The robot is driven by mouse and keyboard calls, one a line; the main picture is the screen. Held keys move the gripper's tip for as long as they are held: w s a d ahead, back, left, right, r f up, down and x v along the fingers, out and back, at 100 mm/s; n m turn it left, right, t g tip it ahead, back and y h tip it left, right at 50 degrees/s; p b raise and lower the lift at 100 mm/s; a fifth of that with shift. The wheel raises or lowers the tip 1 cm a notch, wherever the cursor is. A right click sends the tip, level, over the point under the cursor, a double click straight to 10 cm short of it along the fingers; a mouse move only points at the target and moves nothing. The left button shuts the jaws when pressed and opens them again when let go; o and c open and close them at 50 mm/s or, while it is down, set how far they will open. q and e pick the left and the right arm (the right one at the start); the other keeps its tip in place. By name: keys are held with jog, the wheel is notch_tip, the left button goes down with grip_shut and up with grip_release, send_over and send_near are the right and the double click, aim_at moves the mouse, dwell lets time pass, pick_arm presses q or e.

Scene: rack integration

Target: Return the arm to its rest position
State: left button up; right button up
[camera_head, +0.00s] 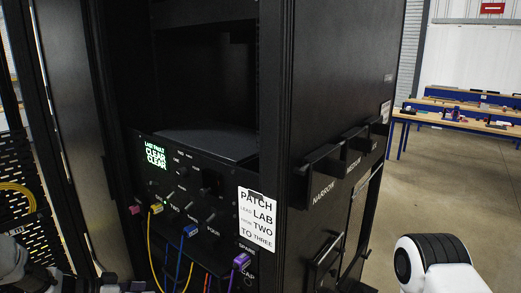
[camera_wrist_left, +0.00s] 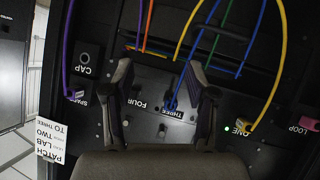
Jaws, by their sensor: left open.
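My left gripper (camera_wrist_left: 164,95) is open in the left wrist view, with its two dark fingers apart before the patch panel (camera_wrist_left: 150,128). A blue plug (camera_wrist_left: 172,102) sits at the THREE port, seen between the fingers; I see no contact. In the head view, part of my left arm (camera_head: 18,268) shows at the lower left edge. The panel there holds a yellow plug (camera_head: 156,208), the blue plug (camera_head: 190,231) and a purple plug (camera_head: 241,261). My right gripper is not in view; only a white part of my right arm shows at the lower right.
Cables hang below the panel. A white label (camera_head: 257,218) is on the panel. Open floor (camera_head: 440,185) and workbenches (camera_head: 465,120) lie to the right.

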pick_arm(q)
jog(key=s+d+f+n+g+b, duration=0.2)
jog(key=s+d+f+n+b, duration=0.15)
jog(key=s+d+f, duration=0.9)
jog(key=s+d+f+n+g+y+b, duration=0.1)
jog(key=s+d+f+n+g+y, duration=0.2)
jog(key=s+f, duration=0.65)
jog(key=s+a+g+y, duration=0.1)
jog(key=s+a+y, duration=0.2)
jog(key=s, duration=0.5)
jog(key=s+a+r+n+g+y, duration=0.1)
jog(key=s+a+y, duration=0.2)
jog(key=s, duration=0.5)
jog(key=shift+s+a, duration=0.25)
jog(key=shift+a, duration=0.25)
jog(key=shift+r, duration=0.1)
